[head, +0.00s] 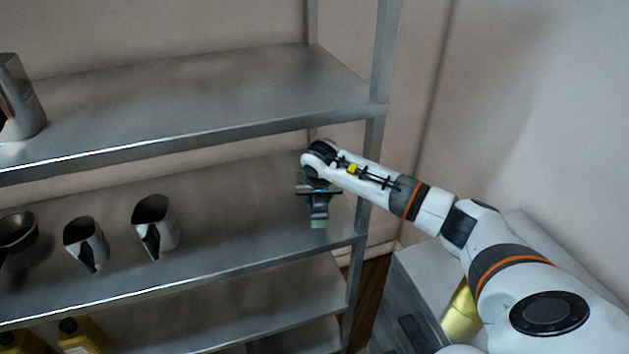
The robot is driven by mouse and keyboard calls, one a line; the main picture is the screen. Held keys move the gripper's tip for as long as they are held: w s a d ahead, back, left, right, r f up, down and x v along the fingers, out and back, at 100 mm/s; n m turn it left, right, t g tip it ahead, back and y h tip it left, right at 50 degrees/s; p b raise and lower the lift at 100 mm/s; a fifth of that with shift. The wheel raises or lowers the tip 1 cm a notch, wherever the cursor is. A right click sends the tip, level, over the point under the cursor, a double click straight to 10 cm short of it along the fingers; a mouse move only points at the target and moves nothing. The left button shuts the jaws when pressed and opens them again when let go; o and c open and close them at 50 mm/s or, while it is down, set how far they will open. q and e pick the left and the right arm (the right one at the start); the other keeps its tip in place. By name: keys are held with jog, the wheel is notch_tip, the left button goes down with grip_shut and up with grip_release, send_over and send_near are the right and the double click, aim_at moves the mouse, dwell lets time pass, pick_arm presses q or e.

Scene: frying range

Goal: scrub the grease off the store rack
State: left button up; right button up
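The metal store rack (200,135) fills the left and middle of the head view, with several grey shelves. My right gripper (319,212) points down over the right end of the middle shelf (230,245). A small green block (318,224), perhaps a scrubbing pad, shows at its fingertips, and the fingers look shut on it. I cannot tell whether the block touches the shelf. No grease patch stands out clearly on the shelves. My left gripper is not in view.
Two metal scoops or jugs (156,227) and a dark bowl (17,231) stand on the middle shelf's left side. A metal jug (20,100) stands on the upper shelf. Yellow bottles (82,337) are below. A rack post (378,90) stands close to my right arm.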

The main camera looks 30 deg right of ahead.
notch_tip(320, 180, up, 2)
jog(key=shift+p, duration=0.45)
jog(key=shift+w+r+p, duration=0.1)
jog(key=shift+r+p, duration=0.4)
jog(key=shift+r, duration=0.45)
